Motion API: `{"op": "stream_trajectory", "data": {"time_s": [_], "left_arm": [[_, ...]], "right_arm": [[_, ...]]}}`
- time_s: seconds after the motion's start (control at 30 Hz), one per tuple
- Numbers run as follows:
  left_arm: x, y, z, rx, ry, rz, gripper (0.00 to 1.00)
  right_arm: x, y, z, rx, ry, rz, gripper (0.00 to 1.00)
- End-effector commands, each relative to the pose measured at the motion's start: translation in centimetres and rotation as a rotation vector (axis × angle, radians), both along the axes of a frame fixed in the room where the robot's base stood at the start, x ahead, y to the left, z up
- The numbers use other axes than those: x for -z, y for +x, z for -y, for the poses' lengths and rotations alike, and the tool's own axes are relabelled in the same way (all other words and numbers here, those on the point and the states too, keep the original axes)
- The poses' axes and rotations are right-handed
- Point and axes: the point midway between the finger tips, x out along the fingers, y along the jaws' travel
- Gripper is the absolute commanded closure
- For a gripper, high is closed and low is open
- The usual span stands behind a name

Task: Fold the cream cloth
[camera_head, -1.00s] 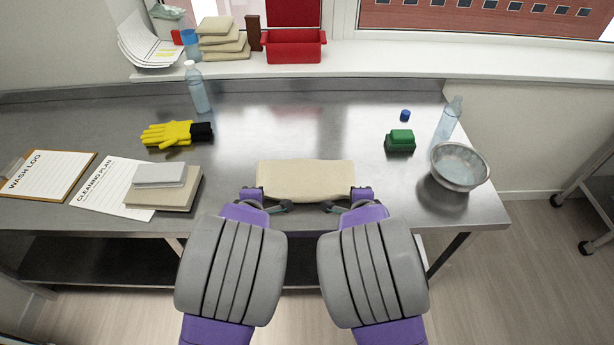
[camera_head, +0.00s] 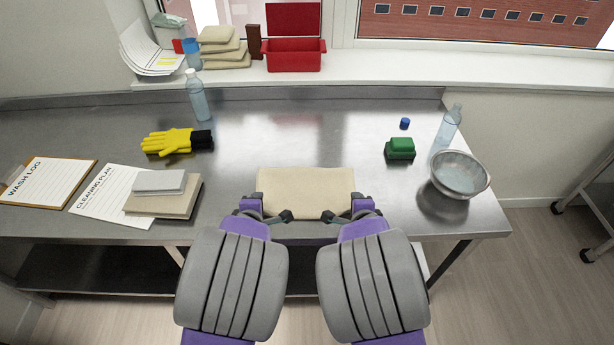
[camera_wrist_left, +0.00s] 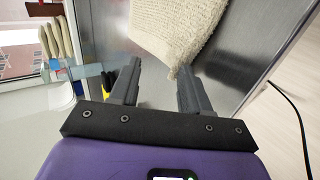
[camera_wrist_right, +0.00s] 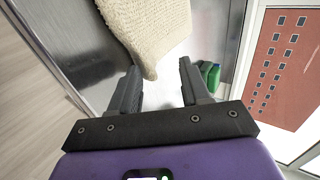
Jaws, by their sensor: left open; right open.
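The cream cloth (camera_head: 305,190) lies as a flat rectangle on the steel table near its front edge. In the left wrist view the cloth (camera_wrist_left: 180,28) has a woven texture, and it also shows in the right wrist view (camera_wrist_right: 148,30). My left gripper (camera_head: 287,216) is open at the cloth's near left part. My right gripper (camera_head: 327,216) is open at its near right part. In each wrist view a cloth corner reaches toward the space between the fingers, with neither jaw closed on it. Whether the fingertips touch the cloth, I cannot tell.
A green block (camera_head: 400,147), a metal bowl (camera_head: 460,174) and a bottle (camera_head: 448,125) stand to the right. The table (camera_head: 305,130) beyond the cloth is clear.

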Motion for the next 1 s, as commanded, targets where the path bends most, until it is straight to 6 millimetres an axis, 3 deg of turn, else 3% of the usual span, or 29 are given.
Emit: {"op": "stream_trajectory", "data": {"time_s": [0.2,0.5,0.8,1.0], "left_arm": [[-3.2,-1.3,0.2,0.004,-0.009,0.004,0.53],[-6.4,-3.9,0.2,0.005,-0.001,0.004,0.53],[-8.5,-5.7,0.1,0.004,0.000,0.002,0.53],[-8.7,-5.9,0.0,0.002,-0.001,-0.001,0.53]], "right_arm": [[-3.2,-1.3,-0.2,-0.004,0.009,0.003,0.53],[-6.4,-3.9,-0.2,-0.005,0.003,0.005,0.53],[-8.5,-5.7,-0.2,-0.004,0.002,0.002,0.53],[-8.7,-5.9,0.0,-0.002,0.001,-0.001,0.53]]}}
